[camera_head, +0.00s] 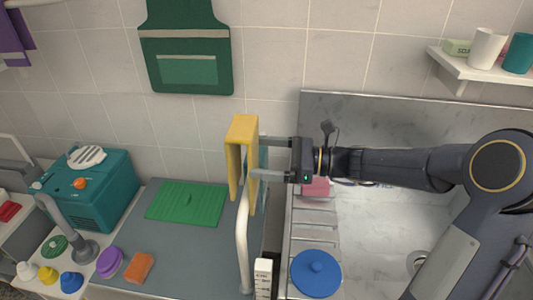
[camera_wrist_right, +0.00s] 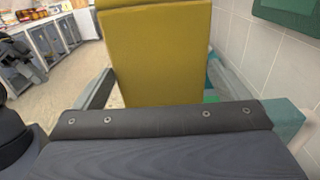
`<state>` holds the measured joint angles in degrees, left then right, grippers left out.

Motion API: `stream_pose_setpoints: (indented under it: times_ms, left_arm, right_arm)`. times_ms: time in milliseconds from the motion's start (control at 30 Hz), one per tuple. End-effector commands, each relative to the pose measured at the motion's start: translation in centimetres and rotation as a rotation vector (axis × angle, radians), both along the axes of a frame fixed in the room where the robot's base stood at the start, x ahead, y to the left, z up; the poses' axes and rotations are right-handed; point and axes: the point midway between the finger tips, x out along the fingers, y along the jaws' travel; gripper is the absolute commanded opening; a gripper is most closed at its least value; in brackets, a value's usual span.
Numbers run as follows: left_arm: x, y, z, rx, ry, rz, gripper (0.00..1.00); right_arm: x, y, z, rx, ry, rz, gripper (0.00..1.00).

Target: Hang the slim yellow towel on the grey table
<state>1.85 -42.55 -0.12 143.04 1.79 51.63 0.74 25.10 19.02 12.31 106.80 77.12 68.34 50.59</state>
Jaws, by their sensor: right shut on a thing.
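The slim yellow towel (camera_head: 236,150) is folded over into two hanging panels, above the right edge of the grey table (camera_head: 190,240). My right gripper (camera_head: 262,157) comes in from the right and is shut on the towel. The towel fills the middle of the right wrist view (camera_wrist_right: 155,55), between the fingers. A white rail (camera_head: 242,245) runs along the table's right side, and its far part passes up behind or under the towel. I cannot tell whether the towel rests on it. My left gripper is not in view.
A green board (camera_head: 187,203), an orange sponge (camera_head: 139,267) and a purple round item (camera_head: 110,261) lie on or by the table. A teal box (camera_head: 95,190) stands left. The steel sink (camera_head: 385,235) with a blue disc (camera_head: 316,272) is right. A green apron (camera_head: 186,50) hangs behind.

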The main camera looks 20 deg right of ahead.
Motion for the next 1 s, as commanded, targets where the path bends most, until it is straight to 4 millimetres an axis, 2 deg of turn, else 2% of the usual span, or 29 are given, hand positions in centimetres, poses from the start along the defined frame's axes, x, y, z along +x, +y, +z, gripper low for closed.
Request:
stream_pose_setpoints:
  times_ms: [100, 1000]
  left_arm:
    - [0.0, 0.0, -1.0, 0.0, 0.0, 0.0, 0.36]
    - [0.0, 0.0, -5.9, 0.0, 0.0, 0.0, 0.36]
  right_arm:
    - [0.0, 0.0, -1.3, 0.001, 0.001, 0.0, 0.71]
    - [0.0, 0.0, -8.5, 0.001, 0.001, 0.0, 0.71]
